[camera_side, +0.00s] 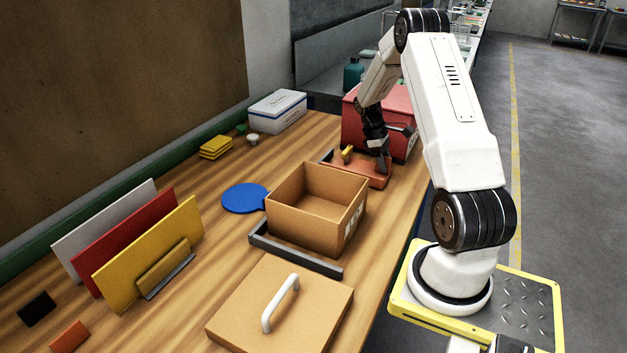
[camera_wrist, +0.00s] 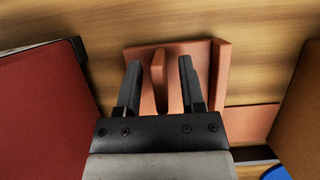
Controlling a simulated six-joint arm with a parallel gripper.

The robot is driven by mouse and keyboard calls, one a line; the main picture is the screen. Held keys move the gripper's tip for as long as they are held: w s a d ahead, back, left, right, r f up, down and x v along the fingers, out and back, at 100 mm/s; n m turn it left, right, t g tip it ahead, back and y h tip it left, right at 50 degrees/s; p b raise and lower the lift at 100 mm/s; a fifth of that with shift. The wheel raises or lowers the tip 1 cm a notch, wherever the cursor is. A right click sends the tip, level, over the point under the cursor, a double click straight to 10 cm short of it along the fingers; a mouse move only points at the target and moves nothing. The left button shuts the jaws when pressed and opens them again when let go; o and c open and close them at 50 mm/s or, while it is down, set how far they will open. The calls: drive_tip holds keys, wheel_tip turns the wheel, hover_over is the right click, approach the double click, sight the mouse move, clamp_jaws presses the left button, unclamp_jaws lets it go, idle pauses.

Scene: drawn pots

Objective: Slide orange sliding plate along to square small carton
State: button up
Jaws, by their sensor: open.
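The orange sliding plate (camera_side: 372,177) lies flat on the table between the red box and the square small carton (camera_side: 318,205), which is open-topped and brown. The plate also shows in the wrist view (camera_wrist: 143,62), with an upright fin (camera_wrist: 158,78) on it and a raised strip along its right edge. My gripper (camera_side: 382,160) is low over the plate. In the wrist view its open fingers (camera_wrist: 160,75) stand on either side of the fin, with gaps visible. Whether the fingertips touch the plate is unclear. The carton's brown side (camera_wrist: 303,115) shows at the right there.
A red box (camera_side: 353,122) stands close behind my gripper. A dark angled bracket (camera_side: 295,254) borders the carton's near side. A brown lid with a white handle (camera_side: 281,303), a blue disc (camera_side: 245,198) and upright coloured panels (camera_side: 140,255) lie nearer. Bare wood shows left of the plate.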

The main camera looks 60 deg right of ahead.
drive_tip(key=shift+s+f, duration=0.2)
drive_tip(key=shift+f, duration=0.25)
clamp_jaws()
idle(1.2)
